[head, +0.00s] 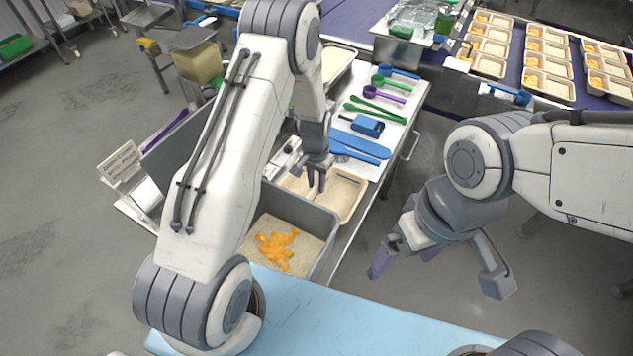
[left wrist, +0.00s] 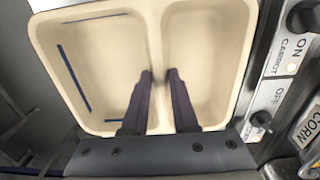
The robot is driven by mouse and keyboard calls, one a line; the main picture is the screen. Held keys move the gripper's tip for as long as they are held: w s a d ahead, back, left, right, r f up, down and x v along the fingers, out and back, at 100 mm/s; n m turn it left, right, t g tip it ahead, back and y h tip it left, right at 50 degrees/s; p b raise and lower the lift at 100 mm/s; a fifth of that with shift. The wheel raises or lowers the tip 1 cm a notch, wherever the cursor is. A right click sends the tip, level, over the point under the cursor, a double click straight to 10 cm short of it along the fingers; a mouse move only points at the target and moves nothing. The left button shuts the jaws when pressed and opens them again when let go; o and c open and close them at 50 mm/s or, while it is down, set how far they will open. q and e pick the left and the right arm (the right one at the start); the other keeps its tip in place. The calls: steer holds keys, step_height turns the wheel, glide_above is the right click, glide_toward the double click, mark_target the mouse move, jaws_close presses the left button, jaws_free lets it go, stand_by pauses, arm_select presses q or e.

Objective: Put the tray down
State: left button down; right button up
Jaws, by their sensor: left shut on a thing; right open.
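The tray (head: 349,190) is beige with two compartments and looks empty. It sits low beside the grey rice bin, at the near end of the white worktop; I cannot tell whether it touches what is under it. My left gripper (head: 317,184) is shut on the tray's middle divider, its dark fingers pointing down. In the left wrist view the tray (left wrist: 95,60) fills the upper middle, and my left gripper (left wrist: 161,74) has a finger on each side of the divider. My right gripper (head: 405,262) is open and empty, over the floor to the right.
The grey bin (head: 325,222) holds rice with orange pieces. A blue surface (head: 330,315) is in front. Scoops and a blue-handled tool (head: 367,125) lie on the white worktop (head: 408,112). Filled trays (head: 545,65) stand on the conveyor. Switches (left wrist: 262,118) are beside the tray.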

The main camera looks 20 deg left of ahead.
mark_target(316, 184)
arm_select(q)
steer(key=c, duration=0.7)
jaws_free()
steer(key=shift+r, duration=0.1)
steer(key=shift+r, duration=0.2)
step_height(316, 184, up, 11)
steer(key=b, duration=0.3)
steer(key=s+d+r+m, duration=0.1)
steer(key=s+d+r, duration=0.4)
steer(key=d+r, duration=0.1)
steer(key=s+d+r+m, duration=0.1)
steer(key=s+d+r, duration=0.1)
steer(key=s, duration=0.5)
steer(key=s+d+r+m, duration=0.1)
steer(key=s+d+r, duration=0.1)
steer(key=s, duration=0.6)
steer(key=s+d+r+m, duration=0.2)
steer(key=s+d, duration=0.1)
steer(key=s, duration=0.5)
steer(key=shift+s+r+h, duration=0.1)
steer(key=shift+s+h, duration=0.05)
steer(key=shift+h, duration=0.25)
